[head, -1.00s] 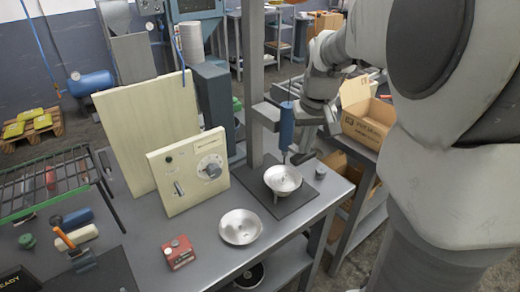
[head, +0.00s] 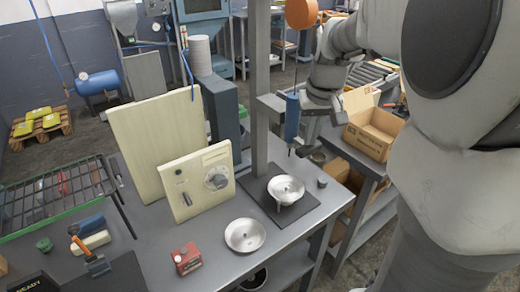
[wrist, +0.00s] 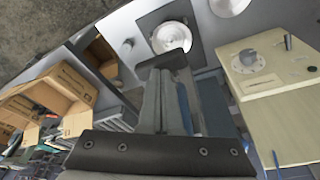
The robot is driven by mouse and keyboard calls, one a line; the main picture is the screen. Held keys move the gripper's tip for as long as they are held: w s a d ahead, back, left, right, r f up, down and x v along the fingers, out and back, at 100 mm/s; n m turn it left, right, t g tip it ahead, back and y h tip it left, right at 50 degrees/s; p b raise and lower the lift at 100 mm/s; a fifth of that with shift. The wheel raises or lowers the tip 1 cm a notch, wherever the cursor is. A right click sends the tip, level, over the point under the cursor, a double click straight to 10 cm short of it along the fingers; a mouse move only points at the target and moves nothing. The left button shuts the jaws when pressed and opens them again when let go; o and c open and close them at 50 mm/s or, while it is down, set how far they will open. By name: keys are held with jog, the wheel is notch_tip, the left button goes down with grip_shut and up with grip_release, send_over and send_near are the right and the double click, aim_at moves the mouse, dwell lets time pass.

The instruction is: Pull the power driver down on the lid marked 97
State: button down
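The blue power driver (head: 293,117) hangs upright on a cable under an orange reel (head: 301,13), beside a grey post. My gripper (head: 302,140) is at the driver's right side and looks shut on it; in the wrist view its dark fingers (wrist: 168,62) partly hide a blue body (wrist: 212,118). The driver's tip is above a round metal lid (head: 286,189) on a dark mat, with a clear gap. This lid also shows in the wrist view (wrist: 171,38). A second round metal piece (head: 244,235) lies nearer the bench front. No number 97 is legible.
A cream panel with a dial (head: 196,181) stands left of the lid, before a taller cream board (head: 155,135). A red box (head: 186,258) and a small grey cylinder (head: 323,182) are on the bench. An open cardboard box (head: 372,135) stands right.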

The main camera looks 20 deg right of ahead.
notch_tip(320, 180, up, 13)
jog(key=p, duration=0.9)
jog(key=shift+p, duration=0.35)
dwell(0.5)
jog(key=s+a+f+n+t+b, duration=0.1)
jog(key=s+a, duration=0.5)
jog(key=s, duration=0.3)
jog(key=s+a+f+n+t+b, duration=0.1)
jog(key=s+a+f, duration=0.1)
jog(key=s+a, duration=0.4)
jog(key=s, duration=0.3)
jog(key=shift+s+a+f+t, duration=0.15)
jog(key=shift+s+a+t, duration=0.05)
jog(key=shift+t, duration=0.2)
